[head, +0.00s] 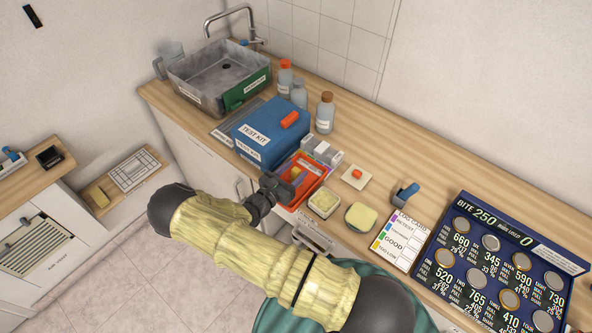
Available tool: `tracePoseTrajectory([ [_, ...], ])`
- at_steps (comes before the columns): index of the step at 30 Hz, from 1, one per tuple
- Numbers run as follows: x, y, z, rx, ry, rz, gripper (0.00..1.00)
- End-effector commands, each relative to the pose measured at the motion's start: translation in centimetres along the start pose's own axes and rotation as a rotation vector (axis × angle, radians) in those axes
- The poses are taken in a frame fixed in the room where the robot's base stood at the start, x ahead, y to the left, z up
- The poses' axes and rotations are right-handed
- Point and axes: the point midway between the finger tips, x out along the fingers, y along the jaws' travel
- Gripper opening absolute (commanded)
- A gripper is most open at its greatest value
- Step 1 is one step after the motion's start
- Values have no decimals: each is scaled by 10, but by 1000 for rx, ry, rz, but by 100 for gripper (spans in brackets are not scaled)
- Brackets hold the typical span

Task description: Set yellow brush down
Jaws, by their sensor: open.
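My gripper (282,184) is open at the left side of the orange tray (318,188), low over it. The fingers are small and dark, so contact with anything in the tray cannot be told. I cannot clearly make out a yellow brush; part of the tray is hidden by my gripper. A pale yellow pad (361,217) lies on the wooden counter (420,172) to the right. Between it and the tray stands a small box with yellowish contents (325,202).
A blue test kit box (262,137) stands behind the tray, with several bottles (325,113) near it. Small white boxes (322,151), a blue-handled item (407,194), a log card (402,240) and a dark number board (500,262) occupy the counter. The rear right counter is clear.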

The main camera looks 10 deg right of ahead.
Motion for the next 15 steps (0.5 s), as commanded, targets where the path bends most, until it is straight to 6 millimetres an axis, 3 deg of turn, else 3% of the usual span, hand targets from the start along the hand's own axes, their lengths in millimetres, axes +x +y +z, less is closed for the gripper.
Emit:
tracePoseTrajectory([
  [15, -96, 1, -2, 1, 1, 4, 48],
])
